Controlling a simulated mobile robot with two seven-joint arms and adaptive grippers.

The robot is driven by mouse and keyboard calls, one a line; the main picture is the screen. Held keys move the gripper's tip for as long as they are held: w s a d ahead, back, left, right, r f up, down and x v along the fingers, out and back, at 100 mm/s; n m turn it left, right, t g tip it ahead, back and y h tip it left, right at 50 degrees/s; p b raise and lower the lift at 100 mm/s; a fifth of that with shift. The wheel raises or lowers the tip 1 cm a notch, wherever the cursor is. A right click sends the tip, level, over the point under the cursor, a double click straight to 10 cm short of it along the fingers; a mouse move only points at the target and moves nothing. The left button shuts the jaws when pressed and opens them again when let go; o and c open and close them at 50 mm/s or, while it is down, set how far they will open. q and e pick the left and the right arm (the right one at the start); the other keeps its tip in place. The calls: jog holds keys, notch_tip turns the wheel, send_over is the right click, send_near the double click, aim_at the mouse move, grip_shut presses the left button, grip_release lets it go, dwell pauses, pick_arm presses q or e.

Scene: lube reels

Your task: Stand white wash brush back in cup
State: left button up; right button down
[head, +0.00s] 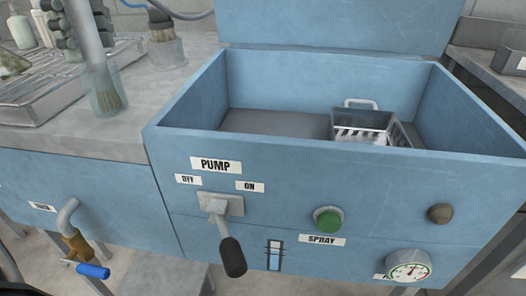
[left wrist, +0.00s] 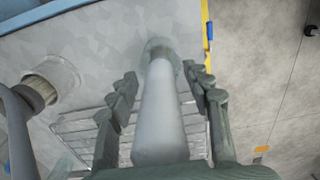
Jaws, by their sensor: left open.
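The white wash brush (head: 87,35) stands nearly upright, slightly tilted, with its bristles down inside a clear cup (head: 95,103) on the grey bench top. In the left wrist view the brush's pale handle (left wrist: 161,115) runs from the palm side to the cup (left wrist: 152,46). My left gripper (head: 75,28) is open around the handle. Its two fingers (left wrist: 160,78) lie on either side, with small gaps visible between them and the handle. My right gripper is not in view.
A second cup (head: 170,53) with a dark brush stands to the right. A wire rack (head: 40,95) with bottles lies at left. The blue wash tank (head: 290,150) holds a wire basket (head: 370,127). Bare bench top lies in front of the cups.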

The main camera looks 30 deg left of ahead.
pick_arm(q)
notch_tip(320, 180, up, 12)
dwell(0.5)
dwell(0.4)
